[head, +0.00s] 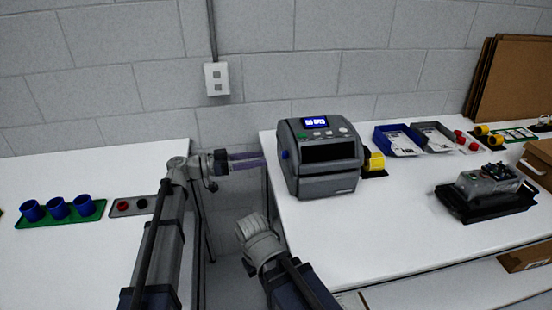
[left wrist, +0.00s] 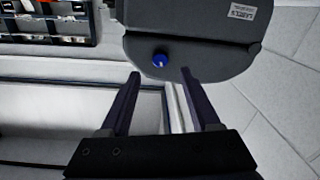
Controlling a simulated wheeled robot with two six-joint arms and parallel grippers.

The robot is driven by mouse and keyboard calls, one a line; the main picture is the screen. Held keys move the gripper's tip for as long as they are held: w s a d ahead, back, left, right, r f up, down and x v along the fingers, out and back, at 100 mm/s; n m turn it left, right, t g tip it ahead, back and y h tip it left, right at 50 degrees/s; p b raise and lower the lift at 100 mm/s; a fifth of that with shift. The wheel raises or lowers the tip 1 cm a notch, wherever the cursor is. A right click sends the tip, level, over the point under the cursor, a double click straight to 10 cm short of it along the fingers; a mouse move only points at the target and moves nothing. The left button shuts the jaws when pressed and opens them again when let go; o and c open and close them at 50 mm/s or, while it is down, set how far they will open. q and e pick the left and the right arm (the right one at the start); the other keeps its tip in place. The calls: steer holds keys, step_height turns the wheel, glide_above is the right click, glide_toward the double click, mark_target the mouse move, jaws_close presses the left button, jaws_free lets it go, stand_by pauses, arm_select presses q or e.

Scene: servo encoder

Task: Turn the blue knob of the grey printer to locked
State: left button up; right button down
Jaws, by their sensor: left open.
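The grey printer (head: 322,160) stands on the right-hand white table near its left edge, with a lit screen on top. Its blue knob (head: 284,155) is on the printer's left side. In the left wrist view the knob (left wrist: 159,59) shows as a round blue cap with a light pointer mark, on the printer's dark side panel (left wrist: 195,55). My left gripper (head: 264,160) is open and empty, just left of the knob and apart from it. In the left wrist view its fingers (left wrist: 160,73) spread to either side below the knob. My right gripper's fingers are not visible; only the right arm's wrist shows.
A yellow roll (head: 375,162) sits right of the printer. Blue (head: 398,139) and grey bins (head: 434,137) stand farther right, and a grey device on a black tray (head: 487,186). Blue cups on a green base (head: 60,210) stand on the left table. A gap separates the tables.

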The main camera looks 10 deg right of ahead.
mark_target(285, 155)
arm_select(q)
steer(key=d, duration=0.6)
steer(key=shift+w+d, duration=0.15)
steer(key=shift+d, duration=0.1)
jaws_close()
stand_by(0.4)
